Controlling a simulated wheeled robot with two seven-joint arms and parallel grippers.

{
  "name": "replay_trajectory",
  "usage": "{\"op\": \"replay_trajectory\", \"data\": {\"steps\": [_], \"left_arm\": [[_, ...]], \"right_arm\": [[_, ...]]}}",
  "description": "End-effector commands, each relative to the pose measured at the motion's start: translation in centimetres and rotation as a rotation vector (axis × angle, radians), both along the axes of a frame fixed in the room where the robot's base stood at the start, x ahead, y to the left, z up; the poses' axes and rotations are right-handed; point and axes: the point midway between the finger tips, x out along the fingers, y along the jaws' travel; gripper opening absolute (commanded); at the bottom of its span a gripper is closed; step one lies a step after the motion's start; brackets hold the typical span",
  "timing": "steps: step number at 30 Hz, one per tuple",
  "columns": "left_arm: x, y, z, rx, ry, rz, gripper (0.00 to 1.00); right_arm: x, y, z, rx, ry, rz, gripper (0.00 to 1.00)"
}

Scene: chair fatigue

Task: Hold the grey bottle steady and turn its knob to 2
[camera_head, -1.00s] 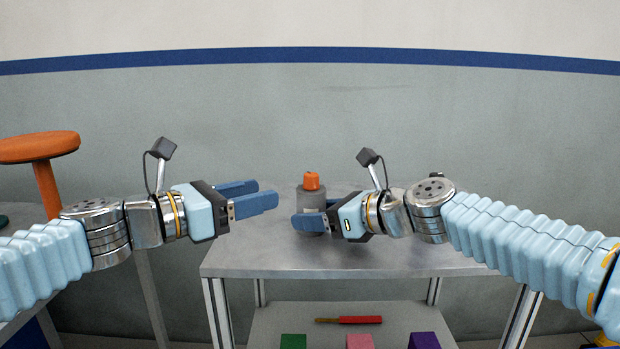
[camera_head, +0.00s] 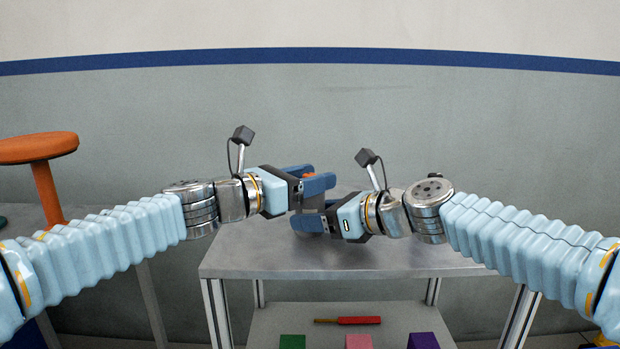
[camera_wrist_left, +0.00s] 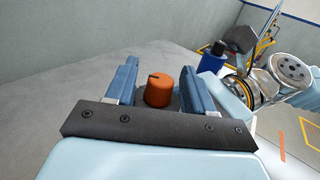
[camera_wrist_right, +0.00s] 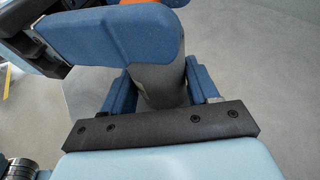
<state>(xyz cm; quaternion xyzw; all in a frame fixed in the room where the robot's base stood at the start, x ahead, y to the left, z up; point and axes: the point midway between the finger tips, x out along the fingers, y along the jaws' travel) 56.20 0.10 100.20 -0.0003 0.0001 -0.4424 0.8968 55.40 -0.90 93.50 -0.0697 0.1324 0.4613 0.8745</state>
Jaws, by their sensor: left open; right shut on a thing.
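The grey bottle (camera_wrist_right: 158,86) stands on the table, mostly hidden by my grippers in the head view. My right gripper (camera_head: 306,219) is shut around its body, one finger on each side in the right wrist view. The orange knob (camera_wrist_left: 158,90) is on top of the bottle and has a dark mark on its top face. My left gripper (camera_head: 316,176) is open at knob height, with its fingers on either side of the knob and a gap visible at the left in the left wrist view. I cannot read any numbers around the knob.
The grey table (camera_head: 240,262) is otherwise clear on top. Its lower shelf (camera_head: 262,325) holds a red-handled tool (camera_head: 358,320) and green (camera_head: 292,341), pink (camera_head: 358,341) and purple (camera_head: 423,340) blocks. An orange stool (camera_head: 40,148) stands at the left.

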Motion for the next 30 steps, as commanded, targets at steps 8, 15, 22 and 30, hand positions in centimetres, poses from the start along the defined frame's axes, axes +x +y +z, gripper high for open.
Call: {"op": "replay_trajectory", "data": {"steps": [8,15,22,30], "left_arm": [[-0.04,0.02,0.01,0.000,0.000,0.000,0.21],[-0.02,0.03,0.02,0.000,0.000,-0.005,0.03],[0.06,-0.01,0.13,-0.003,-0.003,-0.072,0.03],[0.11,-0.01,0.06,-0.002,-0.001,-0.250,0.03]], "right_arm": [[-0.01,0.00,0.12,0.001,-0.002,-0.001,0.42],[0.00,0.00,0.12,0.001,-0.002,-0.001,0.42],[0.00,-0.01,0.11,0.001,-0.001,-0.001,0.42],[-0.02,0.03,0.07,0.001,-0.001,0.000,0.42]]}}
